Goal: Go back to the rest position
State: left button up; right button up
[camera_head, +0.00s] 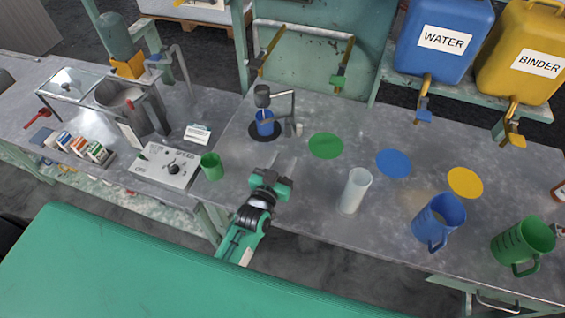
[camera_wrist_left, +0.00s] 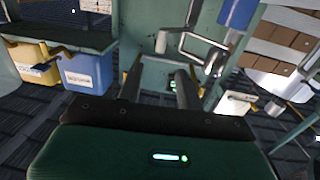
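My left gripper (camera_head: 283,163) reaches in over the front edge of the grey metal table (camera_head: 310,195). Its two fingers point away toward the back of the table and stand apart. In the left wrist view the two fingers (camera_wrist_left: 160,80) also stand apart, with nothing held between them. A small green cup (camera_head: 211,168) stands to the left of the gripper, apart from it. A clear cylinder (camera_head: 354,192) stands to its right, also apart. My right gripper shows in neither view.
A stand with a blue cup (camera_head: 265,124) is behind the gripper. Green (camera_head: 325,145), blue (camera_head: 393,163) and yellow (camera_head: 465,182) discs lie rightward. A blue jug (camera_head: 437,222) and green jug (camera_head: 522,246) stand front right. A control box (camera_head: 165,167) is left.

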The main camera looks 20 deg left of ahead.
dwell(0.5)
pick_arm(q)
jog(key=s+a+g+y, duration=0.1)
jog(key=s+a+g, duration=0.3)
jog(key=s, duration=0.5)
jog(key=s+a+g, duration=0.1)
jog(key=s+g, duration=0.4)
jog(key=s, duration=0.4)
jog(key=s+a+g+y, duration=0.1)
jog(key=s+a+g, duration=0.3)
jog(key=s, duration=0.5)
notch_tip(320, 180, down, 30)
jog(key=d+f+g, duration=0.1)
jog(key=g, duration=0.2)
jog(key=s+a+f+m, duration=0.1)
jog(key=s+a+f, duration=0.2)
jog(key=s+f, duration=1.6)
jog(key=shift+s+a+f+g, duration=0.2)
jog(key=shift+s+f+g, duration=0.2)
